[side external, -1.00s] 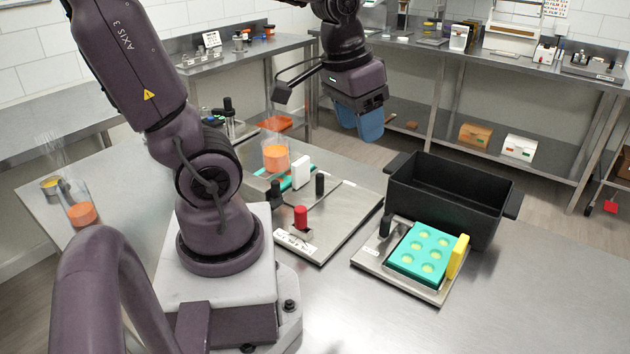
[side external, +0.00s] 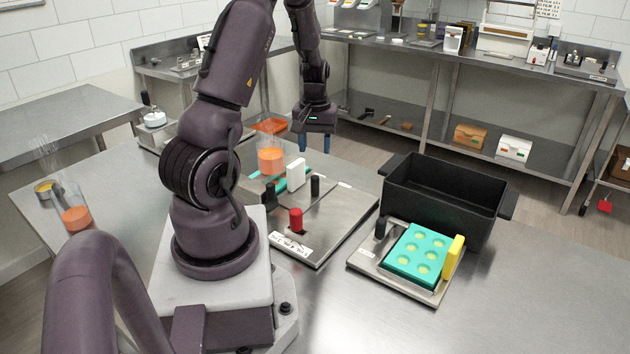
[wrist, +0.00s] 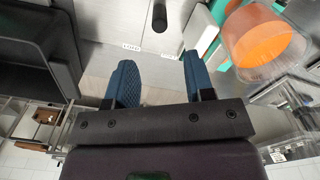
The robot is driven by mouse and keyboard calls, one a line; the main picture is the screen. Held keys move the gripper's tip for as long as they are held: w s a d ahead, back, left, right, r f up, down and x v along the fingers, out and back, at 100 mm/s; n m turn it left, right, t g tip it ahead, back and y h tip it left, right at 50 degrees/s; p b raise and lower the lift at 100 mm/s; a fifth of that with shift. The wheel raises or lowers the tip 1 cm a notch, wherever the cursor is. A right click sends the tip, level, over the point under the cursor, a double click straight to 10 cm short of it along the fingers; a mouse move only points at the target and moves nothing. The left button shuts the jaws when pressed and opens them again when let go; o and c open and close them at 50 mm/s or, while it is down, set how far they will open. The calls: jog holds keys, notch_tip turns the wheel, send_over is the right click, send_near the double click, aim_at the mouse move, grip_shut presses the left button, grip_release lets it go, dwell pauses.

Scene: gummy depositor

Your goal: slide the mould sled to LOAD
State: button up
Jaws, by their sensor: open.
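My gripper (side external: 315,143) points down with its two blue fingers apart and empty. It hangs above the far side of the steel depositor plate (side external: 335,222). A black upright post (side external: 315,186) stands on that plate, apart from the fingers. In the wrist view the post (wrist: 160,16) lies beyond the gap between the fingertips (wrist: 158,62). A small label reading LOAD (wrist: 131,48) lies near the left fingertip, with a second label (wrist: 163,56) beside it. I cannot tell the mould sled's outline from the plate. A teal strip (side external: 258,182) shows under the orange-filled hopper (side external: 271,160).
A white block (side external: 296,175) and a red knob (side external: 296,220) stand on the plate. A black bin (side external: 445,200) is to the right. Before it, a teal mould (side external: 418,255) with a yellow block (side external: 453,257) sits on a steel tray (side external: 395,282). The front right table is bare.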

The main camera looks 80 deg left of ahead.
aim_at(315, 177)
notch_tip(315, 177, down, 10)
jog(key=shift+f, duration=0.2)
grip_shut()
jog(key=w+d, duration=0.8)
jog(key=shift+w+d, duration=0.4)
